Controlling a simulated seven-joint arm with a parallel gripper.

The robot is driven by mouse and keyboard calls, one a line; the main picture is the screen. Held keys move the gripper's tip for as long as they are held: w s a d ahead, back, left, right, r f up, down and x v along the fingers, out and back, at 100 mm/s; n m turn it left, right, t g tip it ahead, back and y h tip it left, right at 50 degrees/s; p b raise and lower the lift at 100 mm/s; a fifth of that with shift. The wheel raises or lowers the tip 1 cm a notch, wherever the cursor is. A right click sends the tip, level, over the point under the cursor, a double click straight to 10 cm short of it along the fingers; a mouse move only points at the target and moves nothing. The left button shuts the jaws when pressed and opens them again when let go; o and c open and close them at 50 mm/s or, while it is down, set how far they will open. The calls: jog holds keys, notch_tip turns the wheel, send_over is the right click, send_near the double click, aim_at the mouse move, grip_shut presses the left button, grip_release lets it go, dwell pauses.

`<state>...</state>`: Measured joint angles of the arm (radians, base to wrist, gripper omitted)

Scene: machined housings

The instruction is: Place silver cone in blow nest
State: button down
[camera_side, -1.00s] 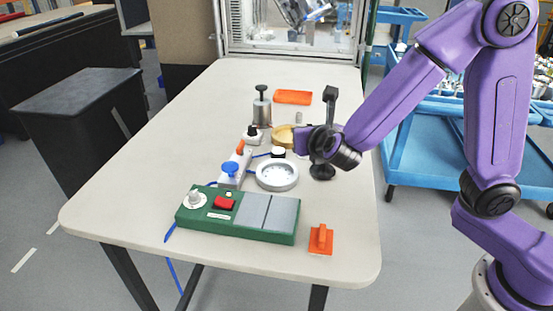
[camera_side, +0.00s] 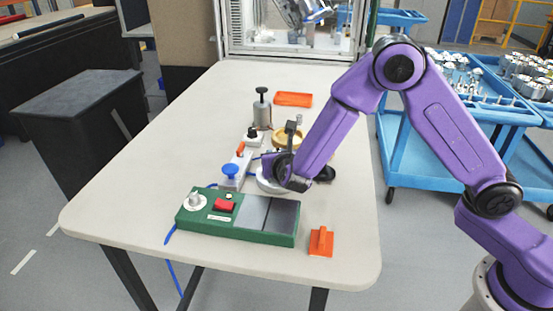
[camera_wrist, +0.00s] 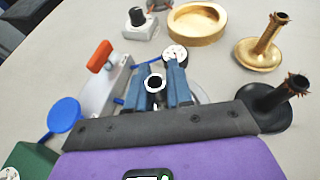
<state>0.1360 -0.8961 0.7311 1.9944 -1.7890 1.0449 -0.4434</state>
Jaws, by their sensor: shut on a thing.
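The silver cone (camera_wrist: 155,83) shows in the wrist view as a small pale ring with a dark centre, between the two blue fingers of my gripper (camera_wrist: 157,82). The gripper is shut on it. A round silver dish, which looks like the blow nest (camera_wrist: 204,98), lies under the fingers and is mostly hidden. In the side view my gripper (camera_side: 270,174) is over this dish, whose left rim (camera_side: 261,185) still shows. The cone is hidden there. I cannot tell whether the cone touches the dish.
A blue knob (camera_wrist: 63,115) and orange handle (camera_wrist: 100,55) stand left. A white-topped round part (camera_wrist: 175,53) is just beyond the fingers. A gold bowl (camera_wrist: 197,22), gold stand (camera_wrist: 262,45) and black stand (camera_wrist: 270,105) stand around. The green control box (camera_side: 240,215) is in front.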

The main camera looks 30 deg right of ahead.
jog(key=shift+f, duration=0.5)
jog(key=shift+f, duration=0.15)
jog(key=c, duration=1)
grip_release()
